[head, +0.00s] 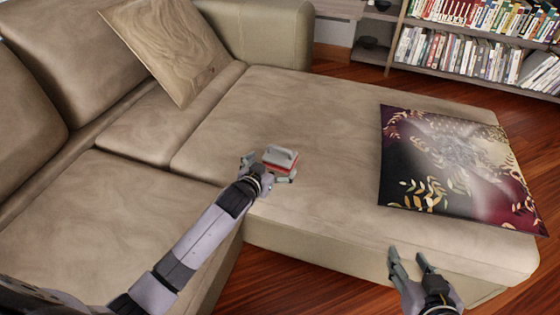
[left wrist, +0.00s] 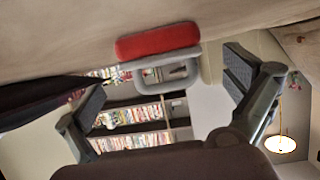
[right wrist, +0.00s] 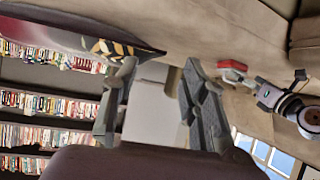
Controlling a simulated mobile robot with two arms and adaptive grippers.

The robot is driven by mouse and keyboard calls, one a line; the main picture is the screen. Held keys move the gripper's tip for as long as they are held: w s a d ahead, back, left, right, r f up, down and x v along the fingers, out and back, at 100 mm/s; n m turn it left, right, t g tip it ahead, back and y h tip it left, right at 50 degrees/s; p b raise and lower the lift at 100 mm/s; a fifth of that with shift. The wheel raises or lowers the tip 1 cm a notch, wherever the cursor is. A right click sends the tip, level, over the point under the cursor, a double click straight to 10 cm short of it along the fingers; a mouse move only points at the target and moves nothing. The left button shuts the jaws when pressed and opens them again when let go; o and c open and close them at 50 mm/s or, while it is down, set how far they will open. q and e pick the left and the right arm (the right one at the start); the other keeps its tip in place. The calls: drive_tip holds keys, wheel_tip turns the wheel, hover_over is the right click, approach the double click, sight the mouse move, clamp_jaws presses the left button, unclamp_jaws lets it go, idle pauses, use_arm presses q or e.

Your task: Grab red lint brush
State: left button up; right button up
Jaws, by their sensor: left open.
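The red lint brush (head: 280,158) lies on the beige sofa seat (head: 310,110), with its grey loop handle on top and its red part below. In the left wrist view the brush (left wrist: 158,41) shows red with the grey handle, between and beyond the fingers. My left gripper (head: 268,170) is open at the near side of the brush, with a finger to either side; I cannot tell whether they touch it. My right gripper (head: 412,256) is open and empty in front of the sofa's front edge. The brush also shows in the right wrist view (right wrist: 232,66).
A dark floral cushion (head: 455,165) lies on the right part of the sofa. A tan patterned pillow (head: 170,45) leans at the backrest. Bookshelves (head: 475,45) stand at the back right. The seat around the brush is clear.

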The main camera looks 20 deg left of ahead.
sight(278, 158)
use_arm(q)
drive_tip(key=shift+x, duration=0.85)
drive_tip(key=b+x, duration=0.3)
drive_tip(key=x, duration=0.1)
drive_tip(key=shift+w, duration=0.55)
use_arm(e)
drive_tip(key=w+a+r+t+y, duration=0.1)
drive_tip(key=r+t, duration=0.3)
drive_tip(key=r, duration=0.2)
drive_tip(key=w+a+r+t+y, duration=0.1)
drive_tip(key=w+a+r+t, duration=0.1)
drive_tip(key=r+t, duration=0.2)
wheel_tip(278, 158, up, 4)
drive_tip(key=shift+w+f+t+y, duration=0.2)
drive_tip(key=shift+w+t+y, duration=0.1)
drive_tip(key=shift+y, duration=0.1)
use_arm(q)
drive_tip(key=c, duration=1.1)
